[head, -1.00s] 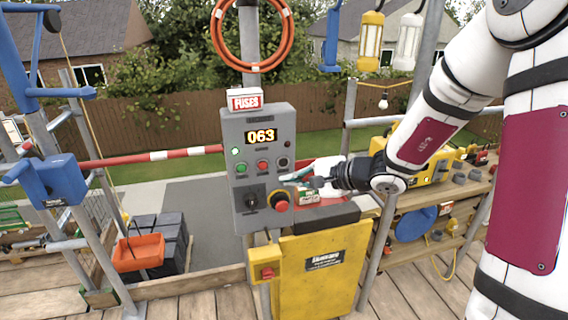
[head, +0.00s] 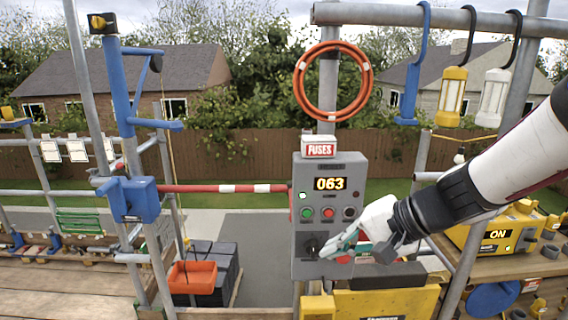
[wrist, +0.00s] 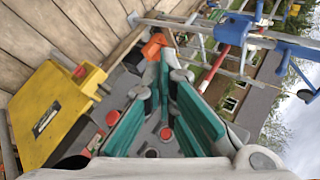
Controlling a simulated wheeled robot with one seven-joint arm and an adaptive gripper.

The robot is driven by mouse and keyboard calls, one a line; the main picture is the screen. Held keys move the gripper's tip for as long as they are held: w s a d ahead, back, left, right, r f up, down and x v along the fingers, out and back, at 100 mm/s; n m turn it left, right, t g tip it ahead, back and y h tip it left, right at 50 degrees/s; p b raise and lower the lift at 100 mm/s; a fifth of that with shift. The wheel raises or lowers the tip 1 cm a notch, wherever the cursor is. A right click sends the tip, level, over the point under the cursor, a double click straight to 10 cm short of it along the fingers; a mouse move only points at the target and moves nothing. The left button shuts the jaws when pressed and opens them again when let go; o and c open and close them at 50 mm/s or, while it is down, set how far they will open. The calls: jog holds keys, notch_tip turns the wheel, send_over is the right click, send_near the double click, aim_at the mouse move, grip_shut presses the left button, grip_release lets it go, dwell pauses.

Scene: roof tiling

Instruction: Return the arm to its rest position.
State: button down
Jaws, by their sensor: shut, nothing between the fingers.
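My gripper (head: 345,243) is in front of the lower part of the grey control box (head: 340,172). Its green-padded fingers are closed together with nothing between them. The fingers also show in the wrist view (wrist: 163,75), with the box face partly behind them. My arm comes in from the right of the head view. The gripper hides part of the box's lower face, including most of a red button. I cannot tell whether the fingertips touch the box.
The box has a lit "063" display (head: 330,184) and a FUSES sign (head: 319,147) on top. A yellow cabinet (head: 385,303) stands below. A red-and-white bar (head: 225,188) runs left, above an orange bucket (head: 192,277). Lamps (head: 452,92) hang at the upper right.

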jog(key=s+d+r+n+h, duration=0.3)
jog(key=s+d+h, duration=0.1)
jog(key=s, duration=0.5)
jog(key=s+d+r+n+h, duration=0.3)
jog(key=s+d+h, duration=0.1)
jog(key=s, duration=0.4)
jog(key=shift+s+d+r+t, duration=0.15)
jog(key=shift+s+d+t, duration=0.1)
jog(key=shift+s+t, duration=0.1)
jog(key=shift+a, duration=0.1)
dwell(5.2)
